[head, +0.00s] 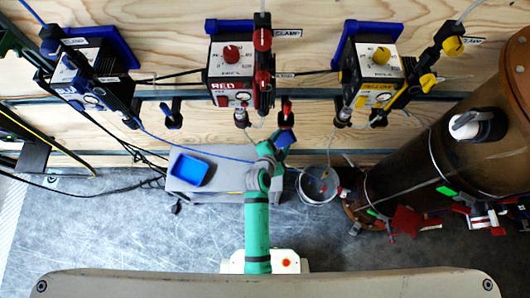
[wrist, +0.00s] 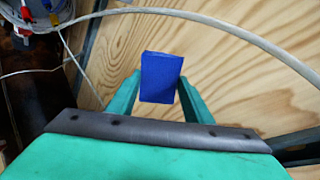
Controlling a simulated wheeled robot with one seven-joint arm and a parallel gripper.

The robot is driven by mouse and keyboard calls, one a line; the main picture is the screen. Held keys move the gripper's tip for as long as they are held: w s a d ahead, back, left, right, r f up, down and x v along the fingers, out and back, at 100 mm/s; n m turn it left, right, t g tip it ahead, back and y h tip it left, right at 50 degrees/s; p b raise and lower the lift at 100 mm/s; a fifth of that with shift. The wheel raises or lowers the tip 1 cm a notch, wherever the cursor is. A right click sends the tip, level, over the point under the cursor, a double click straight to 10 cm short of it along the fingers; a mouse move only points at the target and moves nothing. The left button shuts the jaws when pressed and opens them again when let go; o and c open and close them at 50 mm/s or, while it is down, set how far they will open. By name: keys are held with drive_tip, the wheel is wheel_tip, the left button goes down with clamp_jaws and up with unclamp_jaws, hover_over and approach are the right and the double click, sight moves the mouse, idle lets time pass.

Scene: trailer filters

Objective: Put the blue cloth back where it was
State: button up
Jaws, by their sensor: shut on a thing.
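The blue cloth (wrist: 161,77) looks like a small, folded block between the two green fingers of my gripper (wrist: 158,88) in the wrist view. My gripper is shut on it and holds it up in the air, with wooden wall behind it. In the head view the cloth (head: 287,138) shows at the end of my green arm, above the back right of the grey bench, near the wall. The part of the cloth between the fingers is partly hidden.
A blue tray (head: 191,171) sits on the left of the grey bench (head: 225,174). A bucket (head: 318,186) stands right of the bench. A large brown tank (head: 440,150) stands at the right. Red (head: 232,75) and yellow (head: 372,75) units hang on the wall, with hoses around.

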drive_tip(key=s+a+f+m+g+y, duration=0.25)
drive_tip(key=s+a+g, duration=0.2)
drive_tip(key=s, duration=0.55)
drive_tip(key=s+a+f+m+g+y, duration=0.1)
drive_tip(key=s+a+f+g+y, duration=0.2)
drive_tip(key=s+g, duration=0.55)
drive_tip(key=w+f+t, duration=0.1)
drive_tip(key=w+f, duration=0.1)
drive_tip(key=w, duration=0.1)
drive_tip(key=w+f+t, duration=0.1)
drive_tip(key=w+f, duration=0.2)
drive_tip(key=w, duration=0.1)
drive_tip(key=w+f, duration=0.3)
drive_tip(key=shift+w+d+f+t+h, duration=0.2)
drive_tip(key=shift+d+t+h, duration=0.05)
drive_tip(key=shift+d+t, duration=0.15)
drive_tip(key=shift+w+f, duration=0.3)
drive_tip(key=shift+f, duration=0.05)
drive_tip(key=shift+w+f, duration=0.15)
drive_tip(key=shift+f, duration=1.55)
drive_tip(key=o, duration=1.2)
